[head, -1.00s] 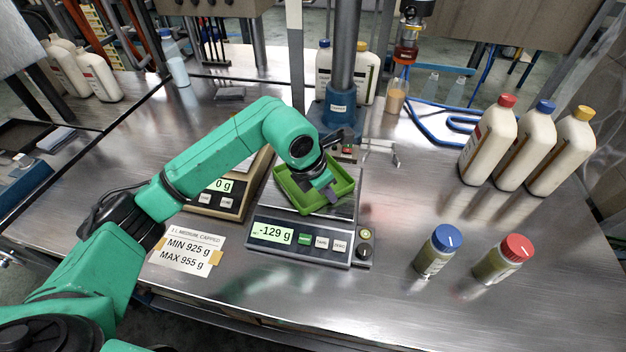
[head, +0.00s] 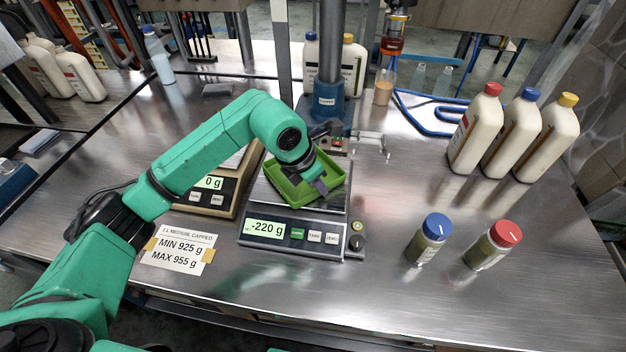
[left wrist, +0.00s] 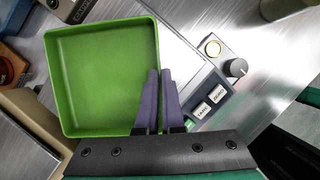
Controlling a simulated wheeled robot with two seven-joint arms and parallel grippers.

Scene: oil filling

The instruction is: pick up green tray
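The green tray (head: 329,191) is a shallow, square, empty tray over the plate of the right-hand scale (head: 333,234), whose display reads -220 g. In the left wrist view the tray (left wrist: 100,80) fills the upper left. My left gripper (head: 318,182) is at the tray's near right side. In the left wrist view its two purple fingers (left wrist: 160,97) are close together across the tray's wall, one inside and one outside. They look shut on the wall. Whether the tray's underside is clear of the plate is hidden. My right gripper is not in view.
A second scale (head: 207,198) reading 0 g stands just left. A blue press stand (head: 330,105) is close behind. Two capped jars (head: 430,240) and (head: 492,245) stand at right, with three white bottles (head: 512,138) behind them. The front table middle is clear.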

